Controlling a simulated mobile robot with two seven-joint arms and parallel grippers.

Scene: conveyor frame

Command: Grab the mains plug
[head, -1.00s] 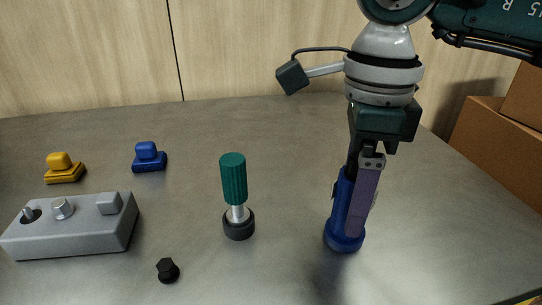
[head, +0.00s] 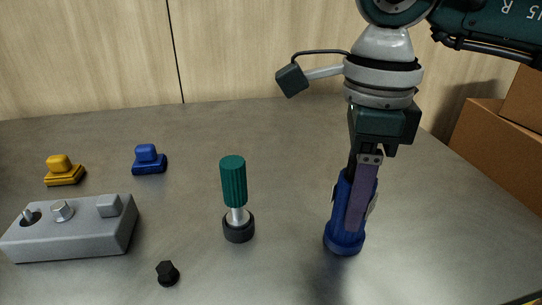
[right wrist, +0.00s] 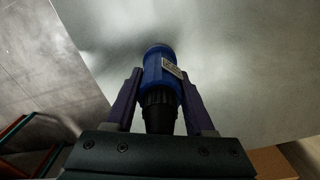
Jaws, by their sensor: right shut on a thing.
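The mains plug (head: 343,240) is a blue cylinder with a wider blue collar at its lower end. It stands upright, or nearly so, on the grey table at the right of centre in the head view. My right gripper (head: 356,212) comes down over it from above and is shut on its body, with a purple-grey finger covering part of the near side. In the right wrist view the plug (right wrist: 160,66) lies between the two fingers, showing a pale label and a black ribbed end towards the palm. My left gripper is not in view.
A green-handled tool (head: 233,183) stands in a black ring left of the plug. A black bolt (head: 167,273), a grey block with fittings (head: 75,235), a blue piece (head: 149,160) and a yellow piece (head: 63,171) lie further left. Cardboard boxes (head: 490,150) stand at the right.

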